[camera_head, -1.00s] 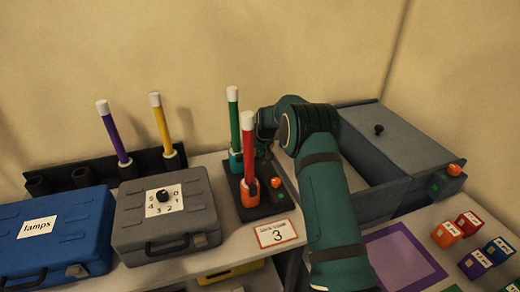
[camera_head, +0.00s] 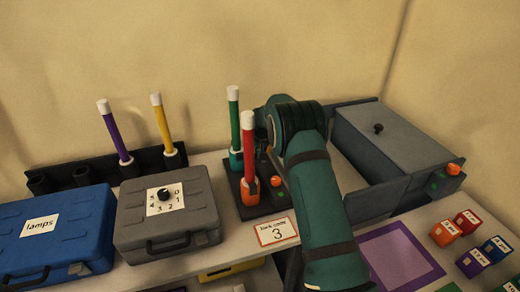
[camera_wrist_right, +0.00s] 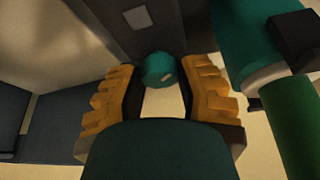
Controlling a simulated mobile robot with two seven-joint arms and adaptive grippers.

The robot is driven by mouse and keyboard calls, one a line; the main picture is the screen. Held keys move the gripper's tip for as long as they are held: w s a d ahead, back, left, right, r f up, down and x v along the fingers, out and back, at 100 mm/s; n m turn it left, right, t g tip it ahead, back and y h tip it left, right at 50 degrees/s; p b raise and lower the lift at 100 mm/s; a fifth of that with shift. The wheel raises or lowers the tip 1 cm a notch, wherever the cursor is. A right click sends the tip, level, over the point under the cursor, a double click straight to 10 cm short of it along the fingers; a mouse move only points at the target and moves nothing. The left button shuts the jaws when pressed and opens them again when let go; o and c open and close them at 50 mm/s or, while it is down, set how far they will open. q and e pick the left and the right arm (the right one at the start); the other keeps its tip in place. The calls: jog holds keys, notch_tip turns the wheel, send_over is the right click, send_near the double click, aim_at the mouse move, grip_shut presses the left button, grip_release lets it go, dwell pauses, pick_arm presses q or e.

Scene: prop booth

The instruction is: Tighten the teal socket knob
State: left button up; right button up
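The teal socket knob (camera_wrist_right: 158,70) shows in the right wrist view as a small round teal cap with a pale mark, beside a dark grey block. My right gripper (camera_wrist_right: 163,82) is open, its orange-padded fingers on either side of the knob with a visible gap to each. I cannot tell how far the knob reaches between them. The teal socket (camera_head: 236,161) holds an upright green rod (camera_head: 234,116) in the head view; both also appear at the right of the wrist view. In the head view my right arm hides the knob and most of the gripper. My left gripper is not in view.
An orange socket (camera_head: 249,190) with a red rod (camera_head: 248,150) stands close in front of the teal one. A grey dial case (camera_head: 135,225) is left, and a grey bin (camera_head: 400,145) is right.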

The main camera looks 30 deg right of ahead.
jog(key=o, duration=0.4)
jog(key=shift+f, duration=0.1)
jog(key=v, duration=1.2)
